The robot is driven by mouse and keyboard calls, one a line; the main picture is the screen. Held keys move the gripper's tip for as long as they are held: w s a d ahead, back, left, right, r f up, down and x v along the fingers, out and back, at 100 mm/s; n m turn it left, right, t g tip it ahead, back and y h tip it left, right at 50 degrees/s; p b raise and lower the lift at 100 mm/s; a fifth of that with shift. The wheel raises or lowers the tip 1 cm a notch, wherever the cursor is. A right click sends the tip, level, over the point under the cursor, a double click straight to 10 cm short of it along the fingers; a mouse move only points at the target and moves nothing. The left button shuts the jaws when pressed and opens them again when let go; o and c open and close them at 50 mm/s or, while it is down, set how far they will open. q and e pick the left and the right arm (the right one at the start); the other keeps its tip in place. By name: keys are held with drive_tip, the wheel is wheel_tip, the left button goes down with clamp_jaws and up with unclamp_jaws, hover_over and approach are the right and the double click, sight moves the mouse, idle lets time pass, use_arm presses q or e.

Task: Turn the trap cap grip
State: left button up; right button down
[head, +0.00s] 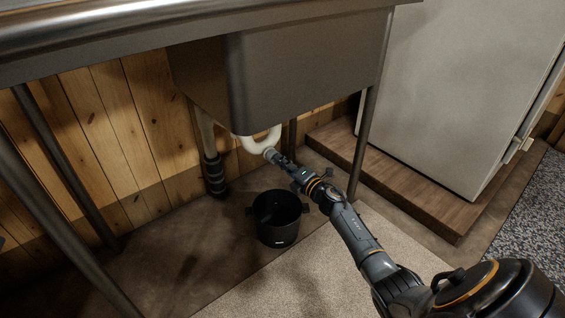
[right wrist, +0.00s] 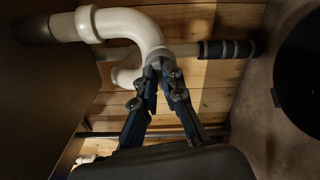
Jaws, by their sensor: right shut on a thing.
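The white curved trap pipe (head: 258,145) hangs under the sink basin; it also shows in the right wrist view (right wrist: 128,22). My right gripper (head: 271,155) reaches in from the lower right, with its fingertips at the bend of the trap. In the right wrist view, the fingers (right wrist: 164,74) are closed in around the trap cap grip (right wrist: 162,53) at the bend. The fingertips hide most of the grip, so its turn angle cannot be told. My left gripper is not in view.
A dark open pot (head: 279,230) stands on the floor below the trap. A vertical pipe with a dark ribbed lower part (head: 214,174) is left of the trap. The metal sink basin (head: 305,75) is close above. A sink leg (head: 364,140) stands right of the gripper.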

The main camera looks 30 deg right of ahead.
drive_tip(key=c, duration=1.4)
unclamp_jaws()
drive_tip(key=s, duration=0.8)
drive_tip(key=s+d, duration=0.1)
drive_tip(key=s, duration=0.3)
